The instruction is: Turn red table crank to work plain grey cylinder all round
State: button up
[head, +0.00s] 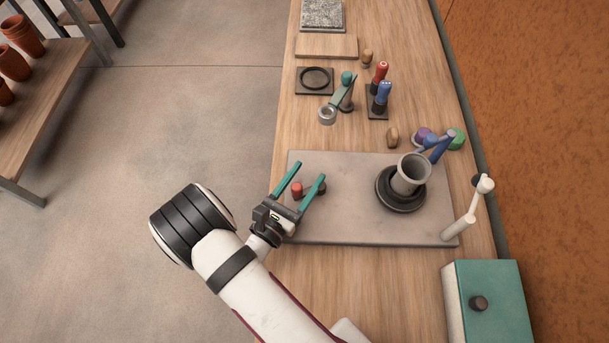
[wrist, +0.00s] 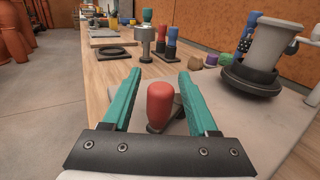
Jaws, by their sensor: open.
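The red crank knob (head: 297,190) stands on the left part of a grey board; in the wrist view the red knob (wrist: 160,103) shows between my fingers. My gripper (head: 309,172) is open, with its two teal fingers on either side of the knob and apart from it. I cannot tell from these views how far the fingers are above the knob. The plain grey cylinder (head: 410,174) stands upright on a black round table (head: 402,204) on the right of the board. A blue jointed arm (head: 440,147) reaches to the cylinder's rim.
The grey board (head: 345,222) lies on a wooden bench. A white jointed post (head: 466,215) stands at its right edge, and a teal box (head: 493,295) is near the front right. Behind are red (head: 380,75) and blue (head: 382,95) handled tools and a metal stand (head: 327,113).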

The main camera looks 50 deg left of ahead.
grip_shut()
jog(key=shift+h, duration=0.3)
jog(key=m+h, duration=0.1)
jog(key=h, duration=0.1)
jog(key=m+h, duration=0.2)
jog(key=w+m+h, duration=0.1)
jog(key=h, duration=0.1)
jog(key=shift+a+m+h, duration=0.3)
jog(key=shift+a, duration=0.1)
jog(key=shift+w+m+g+h, duration=0.3)
jog(key=shift+m+h, duration=0.45)
jog(key=shift+h, duration=0.4)
jog(key=shift+w+m+g+h, duration=0.2)
jog(key=shift+m+g+h, duration=0.1)
jog(key=shift+m+h, duration=0.65)
jog(key=shift+w+m+g+h, duration=0.3)
jog(key=shift+m+h, duration=0.3)
jog(key=shift+h, duration=0.7)
grip_release()
